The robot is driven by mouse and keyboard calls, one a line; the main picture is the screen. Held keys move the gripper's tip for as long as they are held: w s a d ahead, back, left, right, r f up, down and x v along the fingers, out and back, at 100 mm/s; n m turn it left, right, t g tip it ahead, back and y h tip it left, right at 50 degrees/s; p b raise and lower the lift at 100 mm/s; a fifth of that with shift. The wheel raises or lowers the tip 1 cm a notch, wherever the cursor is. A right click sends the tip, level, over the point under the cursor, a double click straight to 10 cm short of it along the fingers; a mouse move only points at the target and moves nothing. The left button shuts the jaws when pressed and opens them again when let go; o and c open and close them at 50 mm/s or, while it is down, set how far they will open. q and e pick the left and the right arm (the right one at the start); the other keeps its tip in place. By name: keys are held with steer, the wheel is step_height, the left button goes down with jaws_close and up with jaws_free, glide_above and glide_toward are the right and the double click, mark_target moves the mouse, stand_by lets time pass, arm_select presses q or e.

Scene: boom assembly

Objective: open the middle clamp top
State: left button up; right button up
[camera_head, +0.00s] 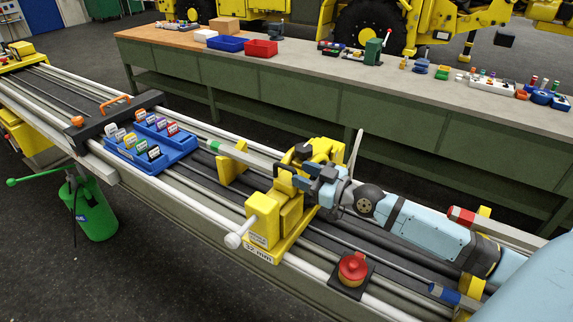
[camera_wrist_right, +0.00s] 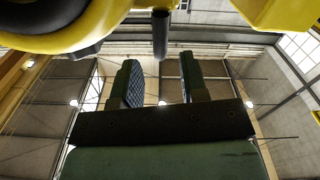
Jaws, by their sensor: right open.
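The yellow middle clamp (camera_head: 262,222) stands on the rails, with a label that seems to read 32 mm and a white-knobbed screw handle (camera_head: 240,234) at its front. Its yellow top (camera_head: 318,150) is partly hidden behind my gripper and arm; whether it is latched I cannot tell. My right gripper (camera_head: 287,180) is at the clamp, just in front of its top. In the right wrist view its two fingers (camera_wrist_right: 160,85) are apart with nothing between them. Yellow clamp parts (camera_wrist_right: 65,38) and a dark rod (camera_wrist_right: 160,35) show close beyond the fingertips. My left gripper is out of view.
A red button (camera_head: 353,268) sits on the rails right of the clamp. A blue tray (camera_head: 165,152) of labelled parts and an orange-handled bar (camera_head: 116,112) lie to the left. A long green workbench (camera_head: 290,85) with bins runs behind. Rails between tray and clamp hold a grey tube.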

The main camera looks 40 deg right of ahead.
mark_target(286, 166)
steer(key=p+x, duration=0.1)
steer(key=x, duration=0.4)
steer(key=shift+w+a, duration=0.15)
steer(key=shift+w, duration=0.15)
steer(key=shift+c, duration=0.2)
jaws_close()
